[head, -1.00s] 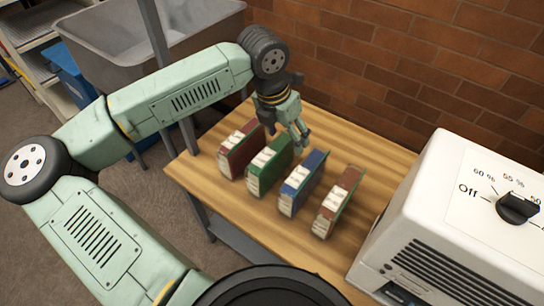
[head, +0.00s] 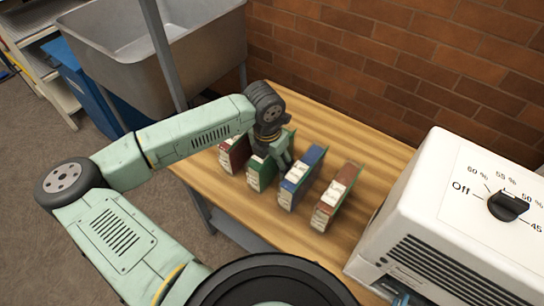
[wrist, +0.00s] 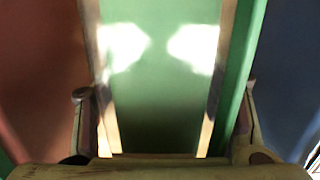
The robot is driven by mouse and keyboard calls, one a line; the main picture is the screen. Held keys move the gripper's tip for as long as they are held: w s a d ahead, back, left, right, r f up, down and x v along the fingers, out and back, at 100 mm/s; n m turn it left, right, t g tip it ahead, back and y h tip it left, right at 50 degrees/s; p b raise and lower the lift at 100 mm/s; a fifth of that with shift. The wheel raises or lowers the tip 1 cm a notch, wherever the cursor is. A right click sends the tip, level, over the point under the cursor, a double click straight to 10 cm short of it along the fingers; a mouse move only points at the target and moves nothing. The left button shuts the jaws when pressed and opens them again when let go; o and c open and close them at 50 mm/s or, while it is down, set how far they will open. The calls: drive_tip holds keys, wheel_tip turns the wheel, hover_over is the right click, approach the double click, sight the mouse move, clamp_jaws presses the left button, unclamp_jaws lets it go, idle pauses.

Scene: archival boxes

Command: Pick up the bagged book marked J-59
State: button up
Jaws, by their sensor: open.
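Several bagged books stand upright in a row on the wooden table: a dark red one (head: 233,158), a green one (head: 258,176), a blue one (head: 302,179) and a brownish-red one (head: 336,197). Their white labels are too small to read, so I cannot tell which is J-59. My gripper (head: 280,158) is down at the green book and hides part of it. In the wrist view the green book (wrist: 165,110) fills the middle, with my open fingers (wrist: 167,95) on either side of it. I cannot tell whether they touch it.
The red book (wrist: 35,70) and the blue book stand close on either side of the fingers. A white machine with a dial (head: 440,215) stands on the right. A brick wall (head: 350,60) is behind the table (head: 385,150). A grey basin (head: 140,50) is at the upper left.

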drive_tip(key=shift+c, duration=0.3)
clamp_jaws()
idle(0.6)
